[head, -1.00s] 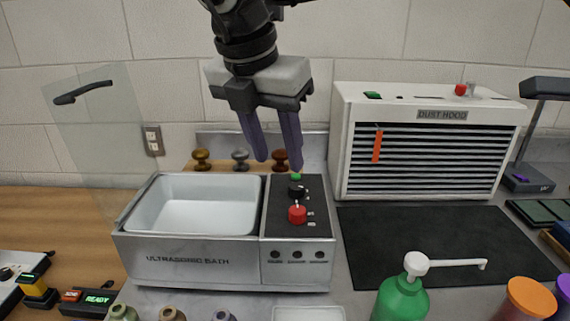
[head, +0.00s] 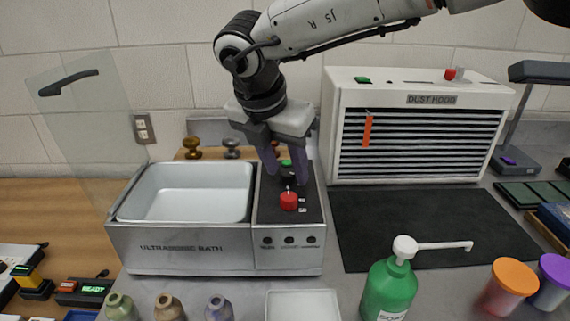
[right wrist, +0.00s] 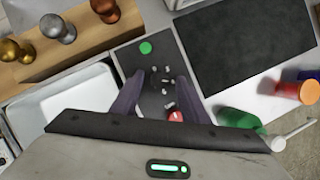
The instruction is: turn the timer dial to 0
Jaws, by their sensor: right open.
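The ultrasonic bath (head: 180,248) has a black control panel (head: 268,208) on its right side. The panel carries a green button (right wrist: 146,47), a black dial (head: 289,173) with a pale pointer mark, and a red dial (head: 289,201) nearer the front. I cannot read which dial is the timer. My right gripper (head: 288,179) points down over the panel, open, with its purple fingers on either side of the black dial. In the right wrist view the fingers (right wrist: 158,85) straddle the black dial and its pale marks. Contact cannot be told. My left gripper is not in view.
An open glass lid (head: 85,130) stands at the left of the bath. Metal knobs (head: 191,148) sit on a wooden block behind it. The dust hood (head: 430,140) and dark mat (head: 430,225) are right. A green soap bottle (head: 388,290) and several small bottles stand in front.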

